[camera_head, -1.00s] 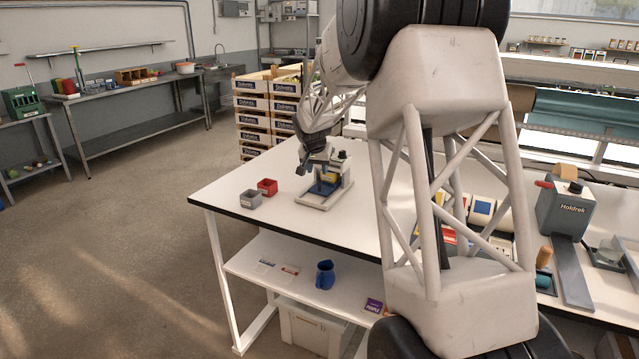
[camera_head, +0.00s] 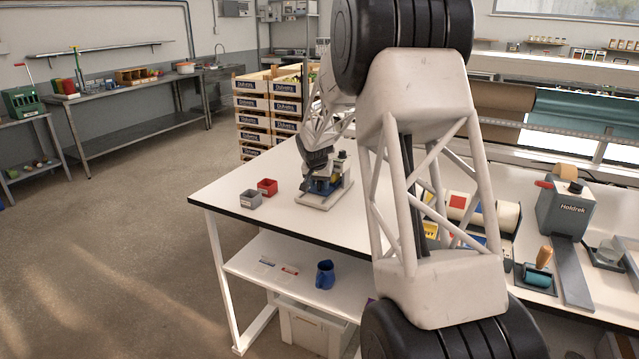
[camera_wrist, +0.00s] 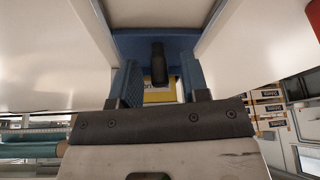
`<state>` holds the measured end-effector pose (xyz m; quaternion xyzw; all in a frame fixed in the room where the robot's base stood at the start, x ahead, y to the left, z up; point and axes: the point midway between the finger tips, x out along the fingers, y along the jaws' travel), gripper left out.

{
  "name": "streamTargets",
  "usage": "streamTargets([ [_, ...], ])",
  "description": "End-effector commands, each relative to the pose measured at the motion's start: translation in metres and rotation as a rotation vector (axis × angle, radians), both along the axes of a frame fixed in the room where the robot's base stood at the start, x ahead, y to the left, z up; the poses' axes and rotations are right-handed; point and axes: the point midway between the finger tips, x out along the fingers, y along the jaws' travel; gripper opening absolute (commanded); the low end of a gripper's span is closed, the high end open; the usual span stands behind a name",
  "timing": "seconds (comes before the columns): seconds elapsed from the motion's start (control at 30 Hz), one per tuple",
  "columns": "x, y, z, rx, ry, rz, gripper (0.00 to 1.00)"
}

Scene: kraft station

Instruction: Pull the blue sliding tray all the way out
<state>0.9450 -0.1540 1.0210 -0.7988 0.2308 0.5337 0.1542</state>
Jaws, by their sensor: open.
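The blue sliding tray (camera_head: 318,189) sits in a small white-based device (camera_head: 322,201) on the white table. My gripper partly covers it in the head view. In the wrist view, the tray's blue edge (camera_wrist: 120,45) spans the top middle, with a black knob-like handle (camera_wrist: 158,64) pointing down from it. My gripper (camera_wrist: 158,78) is open, with one finger on each side of the handle. The handle looks to lie between the fingers. Contact cannot be told. In the head view my gripper (camera_head: 322,180) is low over the device.
A red bin (camera_head: 267,187) and a grey bin (camera_head: 250,199) stand on the table left of the device. A yellow part (camera_wrist: 160,95) shows behind the handle. White table lies clear in front of the device. A grey Holdrek machine (camera_head: 565,208) stands far right.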

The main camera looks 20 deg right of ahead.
Motion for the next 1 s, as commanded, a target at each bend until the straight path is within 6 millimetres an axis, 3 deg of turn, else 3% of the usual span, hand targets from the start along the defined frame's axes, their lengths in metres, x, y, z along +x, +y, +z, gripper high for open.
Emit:
streamTargets([
  [0.17, 0.000, 0.000, 0.000, 0.000, 0.000, 0.000, 0.40],
  [0.43, 0.000, 0.000, 0.000, 0.000, 0.000, 0.000, 0.00],
  [0.77, -0.002, 0.002, 0.000, 0.000, 0.000, 0.000, 0.00],
  [1.0, -0.015, 0.017, 0.000, 0.001, 0.001, 0.002, 0.00],
])
